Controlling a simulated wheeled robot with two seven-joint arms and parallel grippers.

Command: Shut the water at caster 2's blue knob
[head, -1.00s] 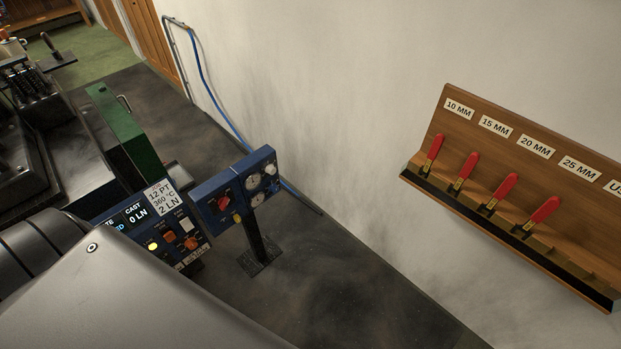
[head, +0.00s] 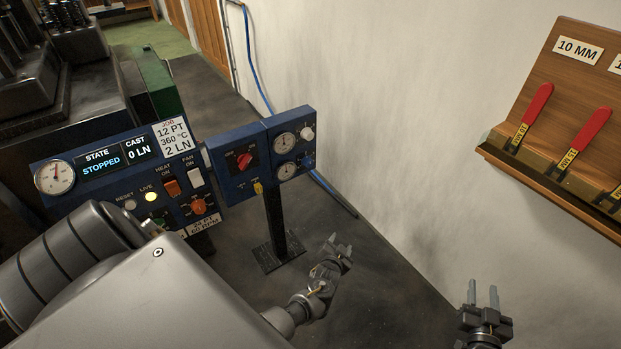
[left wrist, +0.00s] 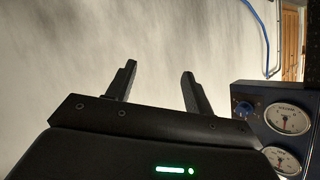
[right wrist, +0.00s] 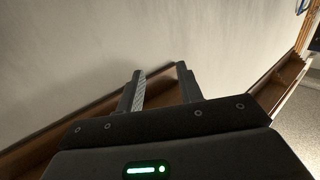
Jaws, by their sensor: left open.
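A blue knob (head: 308,160) sits at the lower right of the blue gauge panel (head: 236,179), beside the lower gauge and below a white knob (head: 307,133). It also shows in the left wrist view (left wrist: 243,108), at the right, outside the jaws. My left gripper (head: 340,249) is open and empty, below and right of the panel in the head view, apart from it. My right gripper (head: 483,295) has its fingers apart and is empty, farther right near the wall. I cannot read a caster number on the panel.
A control box (head: 103,174) reading STOPPED stands left of the panel. The panel's black post (head: 274,225) rises from the floor. A wooden rack (head: 560,160) with red-handled tools hangs on the right wall. A blue hose (head: 254,70) runs along the wall.

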